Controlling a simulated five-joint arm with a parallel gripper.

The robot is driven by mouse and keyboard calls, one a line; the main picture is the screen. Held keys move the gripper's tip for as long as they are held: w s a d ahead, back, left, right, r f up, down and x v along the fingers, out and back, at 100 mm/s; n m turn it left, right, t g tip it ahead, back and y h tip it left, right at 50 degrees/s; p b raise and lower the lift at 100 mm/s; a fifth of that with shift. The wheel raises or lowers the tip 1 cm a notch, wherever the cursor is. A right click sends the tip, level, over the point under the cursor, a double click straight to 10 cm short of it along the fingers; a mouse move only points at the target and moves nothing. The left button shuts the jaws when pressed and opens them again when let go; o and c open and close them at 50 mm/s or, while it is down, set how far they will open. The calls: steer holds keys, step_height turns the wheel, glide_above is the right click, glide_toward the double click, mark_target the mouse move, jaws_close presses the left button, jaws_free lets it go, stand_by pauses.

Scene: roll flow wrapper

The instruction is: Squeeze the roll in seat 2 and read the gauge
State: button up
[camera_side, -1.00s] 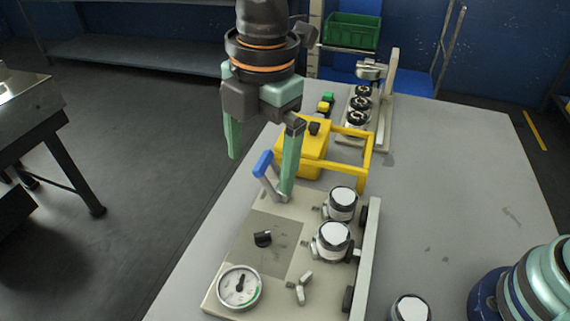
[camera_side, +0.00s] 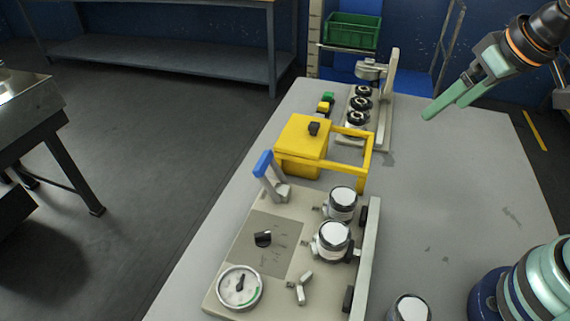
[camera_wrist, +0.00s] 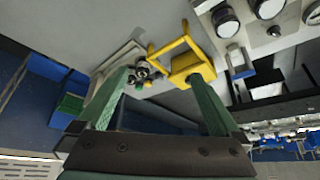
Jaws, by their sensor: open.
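Two white-topped rolls sit on the beige panel (camera_side: 222,297) in the side view: a rear roll (camera_side: 343,200) and a front roll (camera_side: 333,238). No seat number is readable, so I cannot tell which is seat 2. The round gauge (camera_side: 240,288) is at the panel's front left corner, with a dark needle and a green arc; its reading is too small to tell. My gripper (camera_side: 446,109) is open and empty, high at the upper right, well away from both rolls. In the wrist view its fingers (camera_wrist: 157,78) are apart, and white-topped rolls (camera_wrist: 226,22) show at the upper right.
A yellow box with a frame (camera_side: 302,140) stands behind the panel, near a blue-handled lever (camera_side: 263,163). A rear fixture (camera_side: 382,130) holds dark rollers. Another white-topped cylinder (camera_side: 410,308) is at the front edge. The grey table (camera_side: 460,190) is clear on the right.

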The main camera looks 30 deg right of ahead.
steer(key=shift+w, duration=0.1)
steer(key=c, duration=0.7)
steer(key=shift+w+a+r, duration=0.2)
steer(key=c, duration=0.5)
steer(key=shift+w+a+r+n, duration=0.3)
steer(key=shift+w, duration=0.15)
jaws_close()
steer(key=w+a+r+n+g+y, duration=0.15)
steer(key=w+a+n, duration=0.25)
steer(key=w+a, duration=0.75)
steer(key=w+a+f+n+g, duration=0.1)
steer(key=w+a+f+n, duration=0.1)
steer(key=a, duration=0.6)
steer(key=w+a+f+n+g, duration=0.1)
steer(key=w+a+f+n, duration=0.1)
steer(key=w+a+f, duration=0.2)
steer(key=a+f, duration=0.3)
steer(key=a, duration=0.2)
steer(key=shift+w, duration=0.4)
steer(key=shift+h, duration=0.25)
